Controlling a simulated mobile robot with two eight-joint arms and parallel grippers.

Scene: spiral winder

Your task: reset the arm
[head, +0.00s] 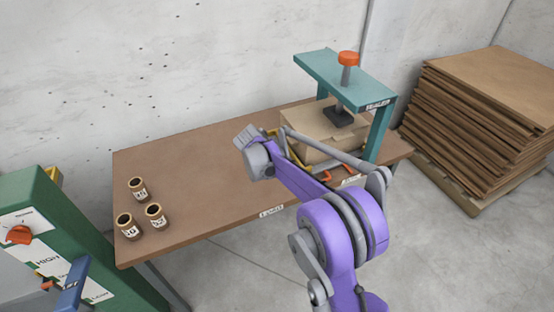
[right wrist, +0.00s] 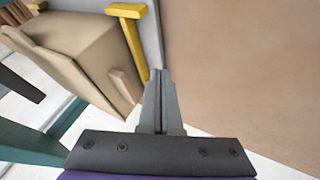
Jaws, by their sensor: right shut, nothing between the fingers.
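My right arm comes in from the lower right in the head view, purple and grey. Its gripper (head: 246,136) is held above the brown table (head: 200,160), left of the tan box (head: 305,125). In the right wrist view the two grey fingers (right wrist: 160,95) are together with nothing between them. The box (right wrist: 85,50) and a yellow bracket (right wrist: 128,35) lie to their left, apart from them. My left gripper is not in view.
A teal press frame (head: 345,75) with an orange knob (head: 348,58) stands over the box. Several small labelled jars (head: 138,188) stand at the table's left end. A green machine (head: 40,205) stands left; stacked brown sheets (head: 490,110) stand right.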

